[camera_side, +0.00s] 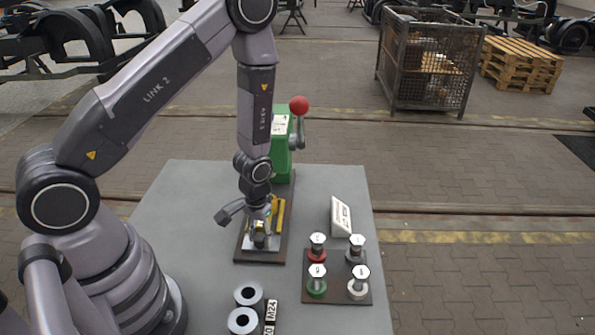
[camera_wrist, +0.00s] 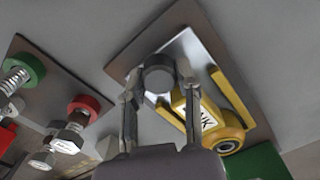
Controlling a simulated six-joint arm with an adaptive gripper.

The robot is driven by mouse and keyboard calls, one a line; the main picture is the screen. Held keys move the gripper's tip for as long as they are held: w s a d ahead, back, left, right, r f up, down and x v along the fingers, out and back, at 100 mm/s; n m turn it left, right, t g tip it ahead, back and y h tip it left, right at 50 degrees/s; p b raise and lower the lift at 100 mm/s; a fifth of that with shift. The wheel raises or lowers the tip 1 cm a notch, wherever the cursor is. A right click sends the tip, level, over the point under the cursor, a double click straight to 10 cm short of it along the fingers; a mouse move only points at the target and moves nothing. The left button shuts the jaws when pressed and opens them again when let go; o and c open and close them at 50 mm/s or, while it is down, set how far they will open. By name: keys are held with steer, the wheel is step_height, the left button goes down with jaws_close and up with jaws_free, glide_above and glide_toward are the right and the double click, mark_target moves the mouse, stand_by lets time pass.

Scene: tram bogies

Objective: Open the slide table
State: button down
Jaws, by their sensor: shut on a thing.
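The slide table stands on a dark base plate on the grey bench. Its bright metal plate (camera_wrist: 188,50) lies between yellow rails (camera_wrist: 230,97); one yellow rail also shows in the side view (camera_side: 280,213). A round dark grey knob (camera_wrist: 158,78) stands on the metal plate near one end. My gripper (camera_wrist: 158,88) is shut on this knob, with one finger on each side. In the side view my gripper (camera_side: 261,236) points down at the near end of the slide table and hides much of it. A yellow piece with a partly hidden label (camera_wrist: 207,120) sits beside the fingers.
A green machine (camera_side: 281,145) with a red-ball lever (camera_side: 299,105) stands behind the slide table. A dark plate with several bolts and coloured rings (camera_side: 337,290) lies to the right, a white sign (camera_side: 340,216) behind it. Two grey cylinders (camera_side: 246,307) stand in front.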

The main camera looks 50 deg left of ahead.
steer(key=s+d, duration=0.4)
steer(key=shift+s+d, duration=0.3)
steer(key=c, duration=0.8)
jaws_free()
step_height(320, 180, up, 12)
steer(key=shift+r, duration=0.1)
